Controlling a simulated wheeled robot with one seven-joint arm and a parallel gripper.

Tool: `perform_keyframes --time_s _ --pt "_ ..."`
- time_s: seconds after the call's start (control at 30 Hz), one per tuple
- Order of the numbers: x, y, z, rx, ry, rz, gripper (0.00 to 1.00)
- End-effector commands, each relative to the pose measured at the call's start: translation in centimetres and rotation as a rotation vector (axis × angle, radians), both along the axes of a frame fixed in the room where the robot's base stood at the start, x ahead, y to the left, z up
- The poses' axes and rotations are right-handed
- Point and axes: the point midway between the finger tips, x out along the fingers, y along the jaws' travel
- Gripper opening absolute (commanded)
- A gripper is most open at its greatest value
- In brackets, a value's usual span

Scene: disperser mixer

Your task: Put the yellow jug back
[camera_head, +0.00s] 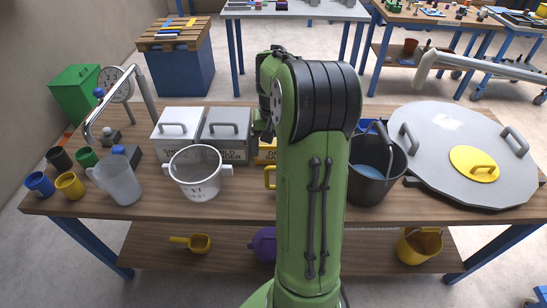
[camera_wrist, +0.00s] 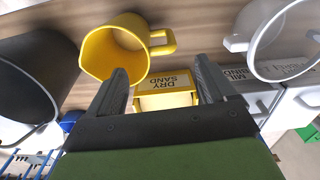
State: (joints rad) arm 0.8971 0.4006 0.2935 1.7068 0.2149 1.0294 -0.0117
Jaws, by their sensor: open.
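The yellow jug (camera_wrist: 118,48) stands on the wooden bench in the wrist view, between a black bucket and a white pot. Its handle (camera_wrist: 163,42) points right and lies just beyond the fingertips, roughly in line with the gap. In the head view only the handle (camera_head: 269,177) shows left of my arm; my arm hides the body. My gripper (camera_wrist: 161,68) is open and empty, its two dark fingers apart and not visibly touching the jug. In the head view my arm hides the fingers.
A yellow dry sand box (camera_wrist: 165,97) shows between the fingers. The white pot (camera_head: 196,176) and grey lidded boxes (camera_head: 225,128) stand left of my arm. The black bucket (camera_head: 375,178) and large grey lid (camera_head: 440,120) are at right. A yellow bucket (camera_head: 420,247) sits on the lower shelf.

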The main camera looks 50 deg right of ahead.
Motion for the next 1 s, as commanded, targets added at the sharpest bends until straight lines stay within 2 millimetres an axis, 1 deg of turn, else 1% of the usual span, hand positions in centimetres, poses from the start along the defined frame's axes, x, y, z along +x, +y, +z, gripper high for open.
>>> perform_keyframes --time_s 0.03,0.17,0.23,0.27,0.37,0.4,0.47,0.5,0.57,0.6,0.7,0.8,0.83,0.9,1.0 --pt "0.0 0.0 1.1 -0.002 -0.002 0.0 0.84" --pt "0.0 0.2 2.1 -0.003 -0.001 0.004 0.84" --pt "0.1 1.4 3.1 -0.022 -0.008 0.037 0.84" --pt "0.2 2.4 3.8 -0.036 -0.015 0.062 0.84" --pt "-0.3 7.5 6.7 -0.106 -0.054 0.188 0.84" --pt "-1.0 9.9 7.8 -0.134 -0.08 0.25 0.84" --pt "-2.4 13.4 9.1 -0.171 -0.122 0.338 0.84" --pt "-3.5 15.6 9.9 -0.191 -0.158 0.398 0.84" --pt "-5.7 18.7 10.5 -0.212 -0.218 0.488 0.84" --pt "-7.2 20.4 10.7 -0.221 -0.261 0.545 0.84" --pt "-10.7 23.7 10.3 -0.219 -0.361 0.672 0.84" --pt "-12.8 25.4 9.5 -0.205 -0.429 0.752 0.84" --pt "-13.2 25.6 9.4 -0.201 -0.441 0.766 0.84" --pt "-13.7 26.0 9.1 -0.196 -0.455 0.784 0.84" --pt "-13.7 26.0 9.1 -0.196 -0.455 0.786 0.84"
